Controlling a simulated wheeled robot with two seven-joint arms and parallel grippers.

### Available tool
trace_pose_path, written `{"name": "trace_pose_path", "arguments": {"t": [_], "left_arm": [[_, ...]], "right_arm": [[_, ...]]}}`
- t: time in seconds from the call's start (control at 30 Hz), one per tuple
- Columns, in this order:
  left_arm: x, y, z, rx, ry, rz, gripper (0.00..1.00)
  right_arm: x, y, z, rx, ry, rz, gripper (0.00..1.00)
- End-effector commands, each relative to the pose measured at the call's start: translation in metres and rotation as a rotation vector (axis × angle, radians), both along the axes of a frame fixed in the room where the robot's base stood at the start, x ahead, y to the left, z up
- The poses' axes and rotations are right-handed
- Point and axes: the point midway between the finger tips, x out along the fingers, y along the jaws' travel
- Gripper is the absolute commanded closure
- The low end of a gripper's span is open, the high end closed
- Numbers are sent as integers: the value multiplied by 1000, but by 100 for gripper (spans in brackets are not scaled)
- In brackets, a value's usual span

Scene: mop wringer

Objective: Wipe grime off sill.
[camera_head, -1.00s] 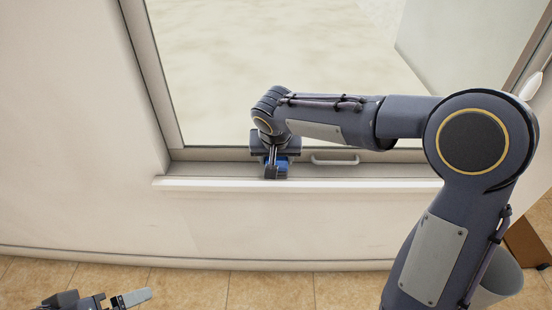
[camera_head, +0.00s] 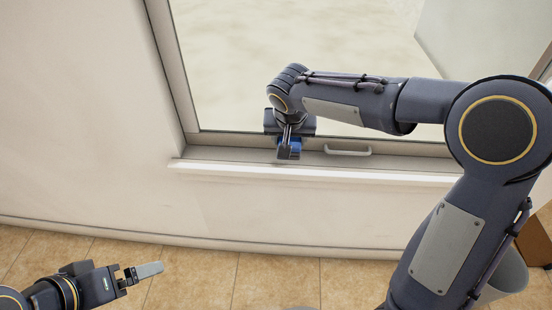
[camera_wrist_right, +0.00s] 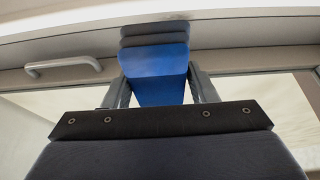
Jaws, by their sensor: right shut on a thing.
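The window sill (camera_head: 385,177) is a pale ledge below the window. My right gripper (camera_head: 289,150) is shut on a blue block (camera_head: 296,143) at the sill, left of a window handle. In the right wrist view the blue block (camera_wrist_right: 158,72) sits between the two fingers, and its layered dark grey end (camera_wrist_right: 155,33) meets the pale sill surface (camera_wrist_right: 250,28). A faint darker patch shows beside that end, but I cannot tell if it is grime or shadow. My left gripper (camera_head: 142,274) is low at the left, away from the sill, its jaw opening unclear.
A grey handle (camera_head: 348,151) stands out from the window frame just right of my right gripper; it also shows in the wrist view (camera_wrist_right: 64,66). A grey bin (camera_head: 507,277) and a brown box (camera_head: 536,243) stand on the tiled floor at lower right.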

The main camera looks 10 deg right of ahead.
Motion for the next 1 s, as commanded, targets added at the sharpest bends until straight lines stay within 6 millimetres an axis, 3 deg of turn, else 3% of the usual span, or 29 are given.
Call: {"name": "trace_pose_path", "arguments": {"t": [0.27, 0.7, 1.0], "left_arm": [[0, 0, -12, 0, 0, 0, 0], [0, 0, -48, 0, 0, 0, 0], [0, 0, -49, 0, 0, 0, 0]], "right_arm": [[0, 0, -14, 0, 0, 0, 73], [-2, 1, -55, 0, -1, 1, 73], [-2, 1, -58, 1, 0, 0, 73]]}}
